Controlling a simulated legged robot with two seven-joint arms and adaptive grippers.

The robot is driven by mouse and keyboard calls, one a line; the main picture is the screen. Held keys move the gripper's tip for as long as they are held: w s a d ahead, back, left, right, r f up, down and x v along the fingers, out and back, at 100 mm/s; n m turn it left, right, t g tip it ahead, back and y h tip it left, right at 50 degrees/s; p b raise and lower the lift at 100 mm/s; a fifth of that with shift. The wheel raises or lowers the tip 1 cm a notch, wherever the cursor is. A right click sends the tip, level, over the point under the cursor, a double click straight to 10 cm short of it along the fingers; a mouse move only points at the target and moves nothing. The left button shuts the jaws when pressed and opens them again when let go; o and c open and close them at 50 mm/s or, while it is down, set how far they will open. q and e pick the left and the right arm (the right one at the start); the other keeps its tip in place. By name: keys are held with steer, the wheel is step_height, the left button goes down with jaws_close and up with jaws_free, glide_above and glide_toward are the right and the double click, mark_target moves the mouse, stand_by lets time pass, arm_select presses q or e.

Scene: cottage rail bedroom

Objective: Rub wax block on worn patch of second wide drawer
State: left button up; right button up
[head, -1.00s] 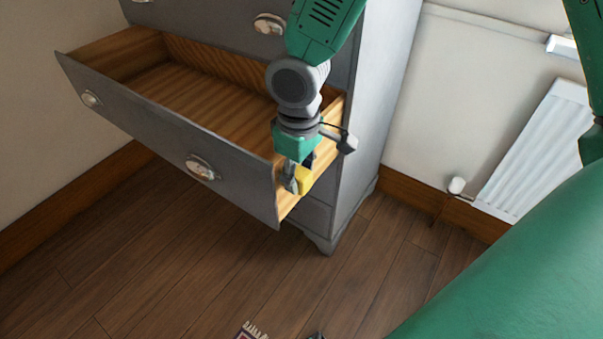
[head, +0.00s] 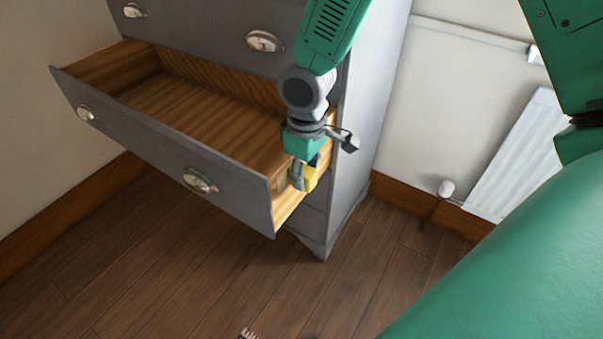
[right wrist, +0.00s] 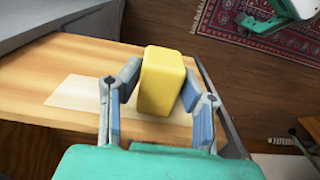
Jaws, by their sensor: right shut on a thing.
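The wide drawer (head: 190,110) of the grey chest is pulled out and empty inside. The yellow wax block (right wrist: 161,80) is held between the two fingers of my right gripper (right wrist: 160,95). In the head view the block (head: 311,179) shows at the outer right side of the drawer. A pale worn patch (right wrist: 72,95) shows on the drawer's wooden side in the right wrist view, with the block over its right part. Whether the block touches the wood I cannot tell. My left gripper is not in view.
The grey chest (head: 367,110) stands against the wall, its closed upper drawer showing a metal cup handle (head: 264,41). A white radiator (head: 519,158) is on the right wall. Wooden floor (head: 170,270) is clear in front. A red patterned rug (right wrist: 235,35) shows in the right wrist view.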

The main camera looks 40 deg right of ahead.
steer(key=shift+w+d+r+p, duration=0.1)
steer(key=shift+w+d+p, duration=0.15)
steer(key=shift+d, duration=0.2)
steer(key=shift+w+d+p, duration=0.15)
steer(key=shift+d+p, duration=0.2)
steer(key=shift+d, duration=0.1)
steer(key=shift+w+d+p, duration=1.5)
steer(key=shift+d+p, duration=1.25)
steer(key=shift+d, duration=1.05)
steer(key=s+a+p, duration=0.4)
steer(key=s+a, duration=0.1)
steer(key=a, duration=0.8)
steer(key=shift+s+a, duration=0.2)
steer(key=shift+a, duration=0.1)
steer(key=s+d+p, duration=0.1)
steer(key=s+d, duration=0.2)
steer(key=s, duration=0.4)
steer(key=shift+s, duration=0.2)
